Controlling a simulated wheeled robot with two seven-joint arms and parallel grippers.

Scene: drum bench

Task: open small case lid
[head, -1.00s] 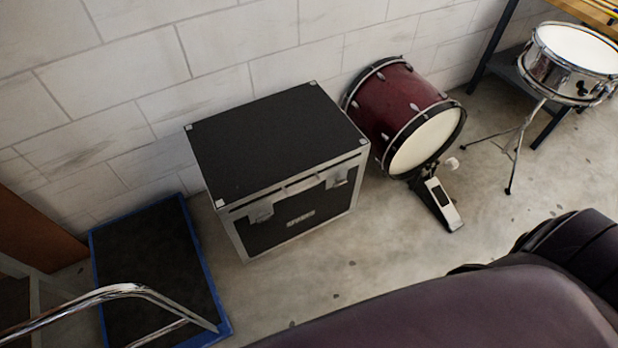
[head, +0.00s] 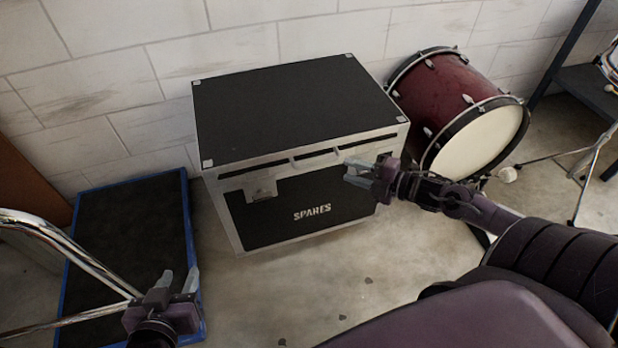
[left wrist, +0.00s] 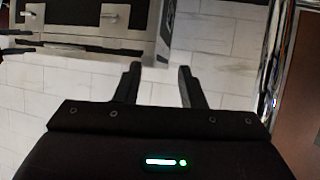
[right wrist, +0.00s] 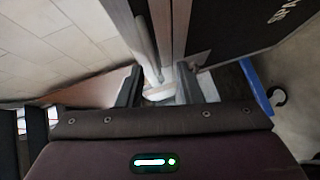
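The case (head: 265,226) is black with metal edges and "SPARES" on its front. Its black lid (head: 290,105) is down and looks closed. A handle (head: 317,153) sits along the lid's front edge and a latch (head: 262,190) on the front left. My right gripper (head: 349,171) is open in front of the case's upper right front, covering that part; whether it touches cannot be told. The right wrist view shows its spread fingers (right wrist: 158,88) close to the case edge. My left gripper (head: 180,281) is open and empty, low and left of the case, also in the left wrist view (left wrist: 158,78).
A red bass drum (head: 440,85) stands close at the case's right, and a brick wall (head: 150,30) is behind. A black blue-edged platform (head: 125,255) with a chrome rail (head: 75,250) is at the left. Bare floor (head: 300,290) lies in front.

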